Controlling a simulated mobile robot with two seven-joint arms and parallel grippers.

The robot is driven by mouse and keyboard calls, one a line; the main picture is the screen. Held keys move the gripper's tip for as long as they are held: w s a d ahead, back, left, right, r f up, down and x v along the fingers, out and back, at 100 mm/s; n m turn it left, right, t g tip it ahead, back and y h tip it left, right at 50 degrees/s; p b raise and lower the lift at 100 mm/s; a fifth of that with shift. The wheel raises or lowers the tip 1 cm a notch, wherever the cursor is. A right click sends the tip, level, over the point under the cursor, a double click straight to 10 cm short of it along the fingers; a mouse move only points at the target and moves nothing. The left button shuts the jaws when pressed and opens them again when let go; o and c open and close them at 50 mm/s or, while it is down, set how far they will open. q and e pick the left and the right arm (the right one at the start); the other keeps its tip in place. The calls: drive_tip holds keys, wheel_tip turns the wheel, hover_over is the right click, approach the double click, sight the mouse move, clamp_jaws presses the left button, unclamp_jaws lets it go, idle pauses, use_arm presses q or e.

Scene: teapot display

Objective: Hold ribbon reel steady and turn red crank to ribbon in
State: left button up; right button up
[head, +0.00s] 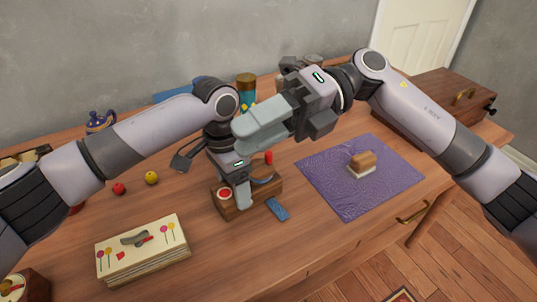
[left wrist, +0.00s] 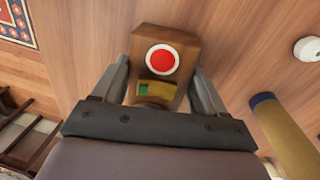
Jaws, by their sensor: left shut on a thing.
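The ribbon reel (head: 262,195) is a wooden block on the table. One end shows a red disc in a white ring (head: 224,193). In the left wrist view the block (left wrist: 172,40) lies between the fingers of my left gripper (left wrist: 159,72). In the head view my left gripper (head: 241,192) is shut on the reel from above. A red knob (head: 268,157), likely of the crank, stands up behind that gripper. My right gripper (head: 262,124) is above it, apart from the knob, fingers pointing left. Whether its fingers are parted is unclear. It partly hides the area behind.
A blue flat piece (head: 277,208) lies beside the reel. A purple cloth (head: 335,190) with a brush-like block (head: 362,163) is right. A stack of cards or book (head: 142,250) is front left. Red (head: 119,188) and yellow (head: 151,177) balls and a blue teapot (head: 98,121) are left.

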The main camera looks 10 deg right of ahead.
drive_tip(key=w+d+r+m+t+y, duration=0.35)
drive_tip(key=d+r+m+y, duration=0.35)
drive_tip(key=m+y, duration=0.65)
drive_tip(key=w+d+f+m+t+h, duration=0.2)
drive_tip(key=w+d+m+t+h, duration=0.15)
drive_tip(key=m+t, duration=1)
drive_tip(key=w+d+f+m+t+h, duration=0.25)
drive_tip(key=m+t+h, duration=0.45)
drive_tip(key=m, duration=1.1)
drive_tip(key=m+g+h, duration=0.4)
drive_tip(key=m+h, duration=0.1)
drive_tip(key=m, duration=2.1)
approach(269, 164)
drive_tip(key=shift+s+d+r, duration=0.1)
drive_tip(key=shift+d+r, duration=0.7)
drive_tip(key=shift+d, duration=0.1)
drive_tip(key=shift+a, duration=0.25)
drive_tip(key=x, duration=1.1)
drive_tip(key=shift+a, duration=0.3)
